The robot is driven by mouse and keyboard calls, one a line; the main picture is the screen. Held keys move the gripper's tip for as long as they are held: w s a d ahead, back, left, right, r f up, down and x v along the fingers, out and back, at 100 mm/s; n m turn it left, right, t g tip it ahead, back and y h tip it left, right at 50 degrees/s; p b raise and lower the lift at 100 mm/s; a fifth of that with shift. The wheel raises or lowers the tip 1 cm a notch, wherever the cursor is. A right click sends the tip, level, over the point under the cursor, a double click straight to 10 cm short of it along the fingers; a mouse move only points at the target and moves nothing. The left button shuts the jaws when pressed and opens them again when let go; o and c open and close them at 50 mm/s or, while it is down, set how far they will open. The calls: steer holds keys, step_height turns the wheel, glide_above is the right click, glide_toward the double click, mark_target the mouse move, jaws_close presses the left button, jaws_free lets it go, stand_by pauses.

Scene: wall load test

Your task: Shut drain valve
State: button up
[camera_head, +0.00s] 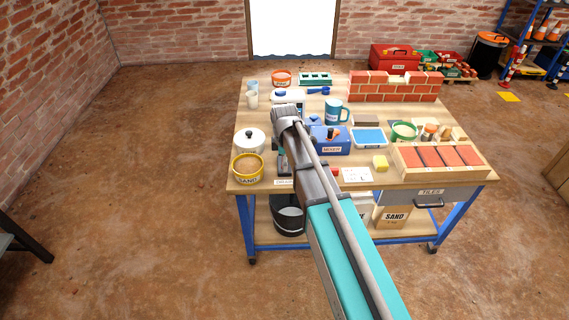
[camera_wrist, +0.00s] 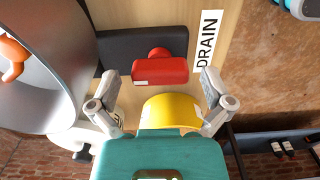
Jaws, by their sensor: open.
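The drain valve shows in the wrist view as a red handle (camera_wrist: 160,70) with a rounded red knob, in front of a dark block (camera_wrist: 118,50). A white DRAIN label (camera_wrist: 207,40) lies beside it on the wood. My gripper (camera_wrist: 160,78) is open, with one finger on each side of the red handle and no clear contact visible. A yellow curved piece (camera_wrist: 170,108) sits between the fingers, nearer my palm; I cannot tell what it belongs to. In the head view the DRAIN label (camera_head: 285,182) is at the bench's front edge, and my arm hides the valve and most of my gripper.
A large grey cylinder (camera_wrist: 50,70) stands close left of the fingers in the wrist view. In the head view the yellow SAND tub (camera_head: 248,168), white lidded pot (camera_head: 250,141) and blue mixer box (camera_head: 331,145) crowd around the arm. A tray of tiles (camera_head: 438,160) is at right.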

steer(key=c, duration=1.1)
steer(key=shift+o, duration=0.2)
steer(key=shift+m, duration=0.4)
steer(key=m, duration=0.3)
steer(key=shift+m, duration=0.3)
steer(key=m, duration=0.4)
steer(key=shift+m, duration=0.3)
steer(key=m, duration=0.4)
steer(key=shift+m, duration=2.5)
